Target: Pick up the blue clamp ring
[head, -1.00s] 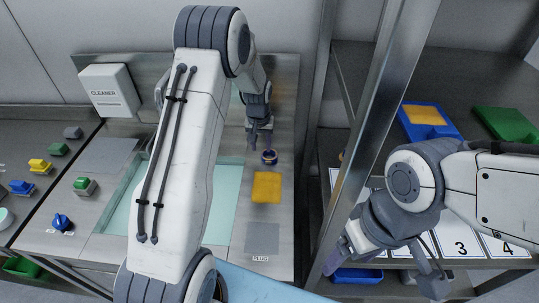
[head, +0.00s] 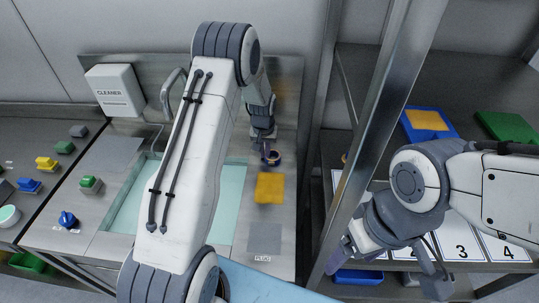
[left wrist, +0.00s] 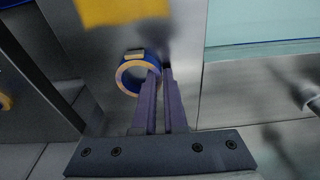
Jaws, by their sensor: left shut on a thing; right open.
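The blue clamp ring (head: 273,158) has a tan inner face and is at the right side of the steel counter, just behind the yellow pad. In the left wrist view the ring (left wrist: 130,85) shows close up, with one side of its band between the fingers. My left gripper (head: 264,150) is shut on that side of the ring; its purple fingers (left wrist: 163,85) are nearly together. I cannot tell whether the ring touches the counter. My right gripper (head: 385,268) is open and empty in front of the shelf at the right.
The yellow pad (head: 270,188) and a grey pad (head: 264,238) lie in front of the ring. A sink (head: 125,205) is to the left, partly behind my left arm. A metal shelf post (head: 369,120) stands between counter and shelf. A cleaner box (head: 115,92) is at the back.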

